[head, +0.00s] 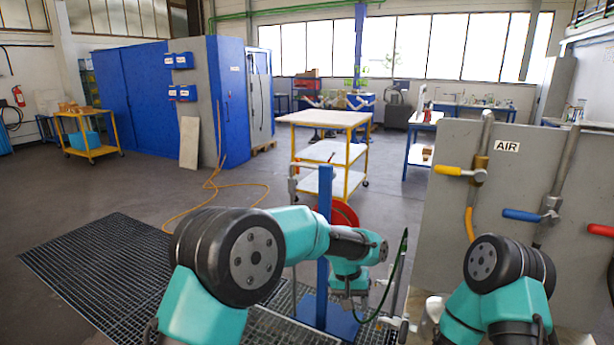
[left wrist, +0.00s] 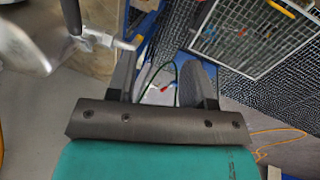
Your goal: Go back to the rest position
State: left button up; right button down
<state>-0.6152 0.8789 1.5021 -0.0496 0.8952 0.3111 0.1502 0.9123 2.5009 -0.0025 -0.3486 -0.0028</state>
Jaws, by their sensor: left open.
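My left arm (head: 290,240) reaches in from the left and bends down beside a blue post (head: 324,245). Its gripper (head: 352,300) points down in front of the post, small and partly hidden in the head view. In the left wrist view the two dark fingers (left wrist: 157,85) stand apart with nothing solid held between them; a thin green hose shows beyond them. My right arm (head: 500,280) shows at the lower right, in front of the grey panel. Its gripper is hidden or out of the picture.
A grey panel marked AIR (head: 508,146) carries pipes with yellow (head: 447,170), blue (head: 521,215) and red handles on the right. A red reel (head: 344,214) is by the post. A yellow trolley (head: 325,119) stands behind. The floor at left is open, with a dark grating (head: 100,260) and orange hose.

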pick_arm(q)
jog(key=s+a+f+n+h, duration=0.1)
jog(key=s+a+f+n, duration=0.15)
jog(key=a+f, duration=0.85)
jog(key=s+a+f+n, duration=0.1)
jog(key=s+a+f, duration=0.3)
jog(key=a+f, duration=0.65)
jog(key=s+a+f+n+t, duration=0.1)
jog(key=s+a+f, duration=0.2)
jog(key=s+a, duration=0.4)
jog(key=s+a+f+n, duration=0.1)
jog(key=s+a+f, duration=0.3)
jog(key=s+a, duration=0.3)
jog(key=s, duration=0.3)
jog(key=shift+s+a+t, duration=0.2)
jog(key=shift+s+t, duration=0.15)
jog(key=shift+t, duration=0.05)
